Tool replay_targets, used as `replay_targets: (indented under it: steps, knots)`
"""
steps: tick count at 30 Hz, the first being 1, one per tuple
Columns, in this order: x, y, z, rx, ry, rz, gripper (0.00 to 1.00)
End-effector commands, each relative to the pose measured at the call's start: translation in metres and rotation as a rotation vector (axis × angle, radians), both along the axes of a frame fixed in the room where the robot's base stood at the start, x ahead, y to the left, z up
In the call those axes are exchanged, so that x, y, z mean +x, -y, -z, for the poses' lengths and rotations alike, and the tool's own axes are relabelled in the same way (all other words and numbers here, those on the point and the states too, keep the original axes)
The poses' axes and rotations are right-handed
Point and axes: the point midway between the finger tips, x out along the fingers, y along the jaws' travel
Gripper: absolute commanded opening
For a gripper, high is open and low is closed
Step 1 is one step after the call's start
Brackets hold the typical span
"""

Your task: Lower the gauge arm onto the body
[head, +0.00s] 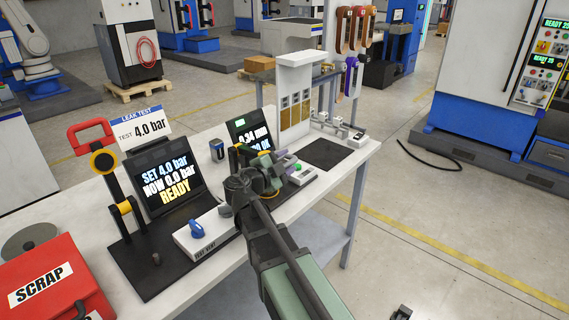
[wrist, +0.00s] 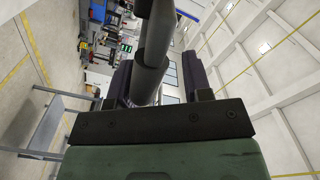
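The gauge station (head: 300,172) is on the bench, behind my arm in the head view. Its screen (head: 248,130) reads about 0.34 mm and OK, partly covered. My gripper (head: 281,160) is at the station, with its green housing in front. The gauge arm and the body cannot be clearly told apart there; my arm hides most of that spot. In the wrist view, the two dark purple fingers (wrist: 158,82) stand apart. A thick grey rod (wrist: 152,60) runs between them in the picture, with a gap to the right finger. I cannot tell what the rod belongs to.
A leak test station with a screen (head: 168,180), a red-handled lever (head: 90,135) and a blue knob (head: 197,229) stands left of my arm. A red scrap box (head: 55,284) is at the near left. A white rack (head: 296,90) and dark mat (head: 326,153) are farther right.

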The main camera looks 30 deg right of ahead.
Motion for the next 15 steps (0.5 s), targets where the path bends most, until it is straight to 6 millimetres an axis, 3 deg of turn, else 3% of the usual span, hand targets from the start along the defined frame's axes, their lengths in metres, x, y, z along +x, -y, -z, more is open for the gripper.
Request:
replay_targets:
  steps: [1,15]
  knots:
    - [0.0,0.0,-0.024,-0.001,0.0,0.0,0.44]
    - [-0.002,0.0,-0.142,-0.002,0.002,0.001,0.44]
